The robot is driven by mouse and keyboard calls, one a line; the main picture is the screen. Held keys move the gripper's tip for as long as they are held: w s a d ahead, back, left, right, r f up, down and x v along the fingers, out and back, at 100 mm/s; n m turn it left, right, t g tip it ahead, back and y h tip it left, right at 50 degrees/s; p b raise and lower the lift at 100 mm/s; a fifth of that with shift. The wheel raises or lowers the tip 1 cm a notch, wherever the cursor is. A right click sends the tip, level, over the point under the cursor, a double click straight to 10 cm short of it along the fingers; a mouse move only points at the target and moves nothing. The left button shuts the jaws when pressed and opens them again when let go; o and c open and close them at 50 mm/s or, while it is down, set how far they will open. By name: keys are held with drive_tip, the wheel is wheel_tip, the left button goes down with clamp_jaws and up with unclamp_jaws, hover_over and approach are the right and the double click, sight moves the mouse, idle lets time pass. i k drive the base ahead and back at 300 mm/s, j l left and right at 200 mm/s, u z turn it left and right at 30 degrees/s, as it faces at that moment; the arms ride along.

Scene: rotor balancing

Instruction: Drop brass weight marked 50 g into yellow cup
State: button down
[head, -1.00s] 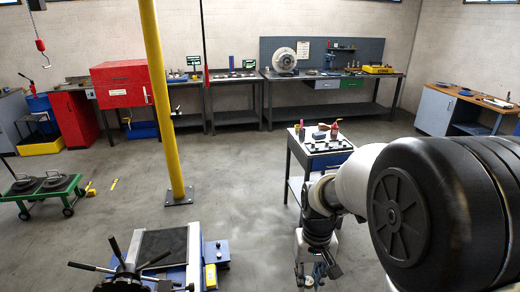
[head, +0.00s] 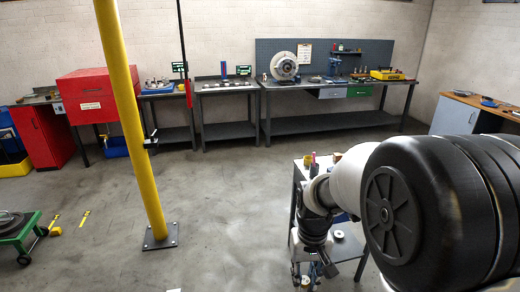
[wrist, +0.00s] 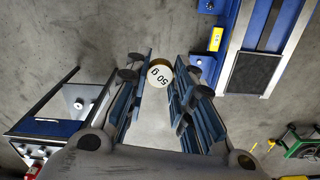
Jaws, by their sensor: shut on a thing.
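The brass weight (wrist: 159,75), its white top face reading 50 g, sits between the fingertips of my gripper (wrist: 160,80) in the wrist view. The fingers are shut on it, and it is held over the grey floor.
The cart (wrist: 50,127) lies at the left of the wrist view. A blue machine (wrist: 229,62) stands at upper right. In the head view a yellow post (head: 130,120) rises from the floor at left. Benches (head: 330,84) line the back wall; open floor lies between.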

sight(307, 164)
drive_tip(key=i, duration=1.7)
drive_tip(key=i+z, duration=0.25)
drive_tip(key=i, duration=0.25)
drive_tip(key=i+j+z, duration=0.2)
drive_tip(key=i, duration=0.3)
drive_tip(key=i+j+z, duration=0.25)
drive_tip(key=i, duration=0.2)
drive_tip(key=i+j+z, duration=0.25)
drive_tip(key=i+j, duration=0.15)
drive_tip(key=i, duration=0.1)
